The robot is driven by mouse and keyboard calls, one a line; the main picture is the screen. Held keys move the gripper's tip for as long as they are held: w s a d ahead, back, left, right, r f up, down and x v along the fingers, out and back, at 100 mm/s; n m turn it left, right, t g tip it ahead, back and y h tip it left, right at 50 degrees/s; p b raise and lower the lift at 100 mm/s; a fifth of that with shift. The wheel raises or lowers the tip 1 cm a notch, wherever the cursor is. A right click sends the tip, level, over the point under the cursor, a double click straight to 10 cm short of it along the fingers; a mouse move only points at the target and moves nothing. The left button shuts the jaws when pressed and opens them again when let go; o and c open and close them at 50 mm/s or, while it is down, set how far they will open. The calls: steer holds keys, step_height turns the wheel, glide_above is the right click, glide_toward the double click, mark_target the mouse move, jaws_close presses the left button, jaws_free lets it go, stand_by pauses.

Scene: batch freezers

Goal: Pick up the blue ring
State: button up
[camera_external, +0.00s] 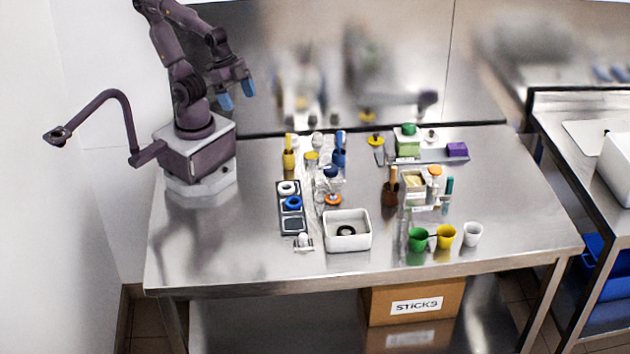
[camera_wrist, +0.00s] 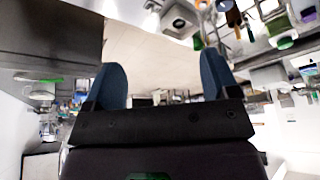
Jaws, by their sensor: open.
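A blue ring (camera_external: 292,203) lies in the middle compartment of a dark tray (camera_external: 281,222) on the steel table. A white ring (camera_external: 287,188) is in the tray's far compartment. My gripper (camera_external: 236,94) is raised high above the back left of the table, well away from the blue ring. Its two blue fingers are apart with nothing between them. In the wrist view, my gripper (camera_wrist: 166,82) also shows its fingers spread and empty. I cannot make out the blue ring in the wrist view.
A white bin (camera_external: 347,243) holding a black ring stands right of the tray. An orange ring (camera_external: 333,199) lies nearby. Yellow (camera_external: 289,158) and blue (camera_external: 340,157) holders stand behind. Green (camera_external: 418,239), yellow (camera_external: 446,237) and white (camera_external: 473,235) cups stand front right. The table's left front is clear.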

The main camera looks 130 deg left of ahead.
steer(key=w+a+f+n+g, duration=0.2)
steer(key=w+f+n+g, duration=0.4)
steer(key=f, duration=0.5)
steer(key=n+t, duration=0.1)
steer(key=n, duration=1.5)
glide_above(293, 199)
steer(key=w+d, duration=0.1)
steer(key=d, duration=0.1)
step_height(293, 199, down, 9)
step_height(293, 199, down, 7)
steer(key=shift+a+f, duration=0.1)
steer(key=shift+a, duration=0.05)
steer(key=shift+w+a+f, duration=0.1)
steer(key=shift+f, duration=1.35)
steer(key=shift+w+a+f, duration=0.1)
steer(key=shift+f, duration=1.35)
steer(key=c, duration=1)
